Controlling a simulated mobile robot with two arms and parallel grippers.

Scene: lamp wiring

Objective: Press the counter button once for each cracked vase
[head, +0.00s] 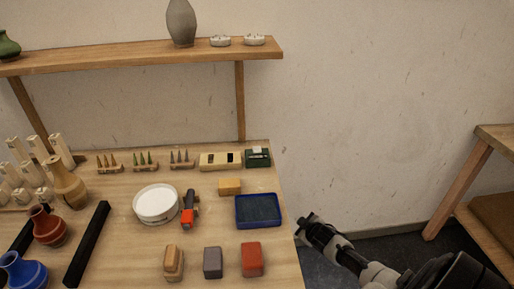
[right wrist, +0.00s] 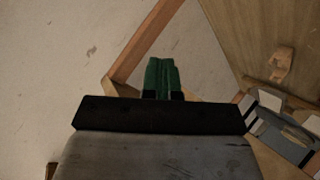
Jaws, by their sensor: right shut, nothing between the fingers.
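A tan vase (head: 68,184), a red-brown vase (head: 48,227) and a blue vase (head: 24,272) stand at the left of the bench in the head view. A grey vase (head: 181,22) and a green vase (head: 8,45) stand on the shelf above. Cracks are too small to make out on any of them. A green box with a pale top (head: 257,158) sits at the bench's back right; I cannot tell if it is the counter. My right gripper (head: 306,226) is shut and empty, just off the bench's right edge. My left gripper is not in view.
The bench (head: 120,235) also holds a white round tub (head: 156,204), a blue tray (head: 258,211), a cream box (head: 220,161), small blocks and a black bar (head: 87,244). A shelf (head: 130,56) overhangs the back. Another wooden stand (head: 462,188) is at far right.

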